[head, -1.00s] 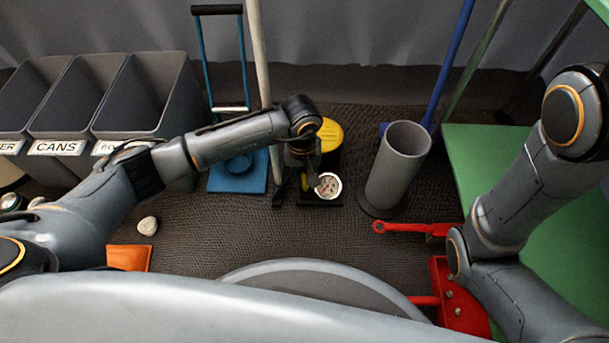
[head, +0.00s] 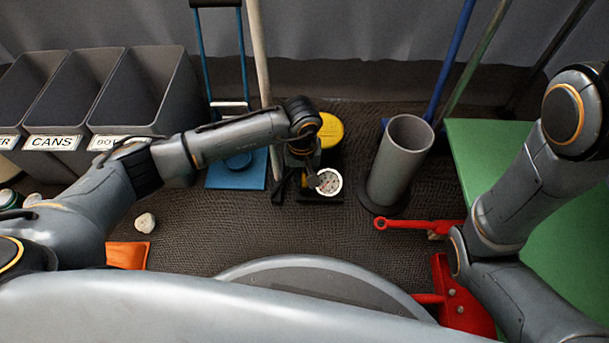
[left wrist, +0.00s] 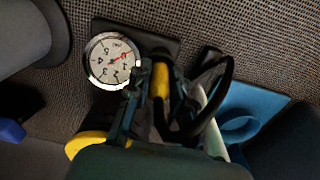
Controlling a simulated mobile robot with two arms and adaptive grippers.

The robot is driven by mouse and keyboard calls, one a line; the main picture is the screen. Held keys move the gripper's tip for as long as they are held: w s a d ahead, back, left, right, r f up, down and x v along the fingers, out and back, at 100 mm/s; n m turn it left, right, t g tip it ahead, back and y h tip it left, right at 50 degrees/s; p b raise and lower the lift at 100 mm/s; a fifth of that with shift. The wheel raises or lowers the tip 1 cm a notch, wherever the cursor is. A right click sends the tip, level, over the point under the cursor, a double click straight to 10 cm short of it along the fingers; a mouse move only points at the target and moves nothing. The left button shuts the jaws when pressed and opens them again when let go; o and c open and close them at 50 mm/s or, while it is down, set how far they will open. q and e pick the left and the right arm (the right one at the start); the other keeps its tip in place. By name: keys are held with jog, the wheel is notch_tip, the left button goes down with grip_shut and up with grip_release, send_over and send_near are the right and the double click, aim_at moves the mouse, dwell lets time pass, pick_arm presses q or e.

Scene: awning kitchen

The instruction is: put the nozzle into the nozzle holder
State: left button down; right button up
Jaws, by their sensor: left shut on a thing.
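My left gripper (head: 309,178) points down at the yellow-and-black device with a round white gauge (head: 328,181). The device's yellow top (head: 330,130) shows behind my wrist. In the left wrist view the gripper (left wrist: 157,98) is shut on a dark part that seems to be the nozzle, mostly hidden by the fingers. A black hose (left wrist: 222,105) loops beside the fingers. A yellow upright part (left wrist: 161,82) shows between them, and the gauge (left wrist: 112,60) is to their left. I cannot make out the nozzle holder for certain. My right arm shows in the head view, but its gripper does not.
A grey cylinder (head: 398,160) stands right of the device. A blue hand truck (head: 237,172) and a pale pole (head: 259,60) are to its left, with grey bins (head: 147,90) beyond. A red tool (head: 410,224) and green surface (head: 540,230) lie right.

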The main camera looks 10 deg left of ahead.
pick_arm(q)
jog(key=c, duration=1.1)
grip_release()
jog(key=shift+o, duration=0.3)
jog(key=o, duration=0.4)
jog(key=shift+r, duration=0.15)
jog(key=shift+r+p, duration=3)
jog(key=shift+r, duration=0.9)
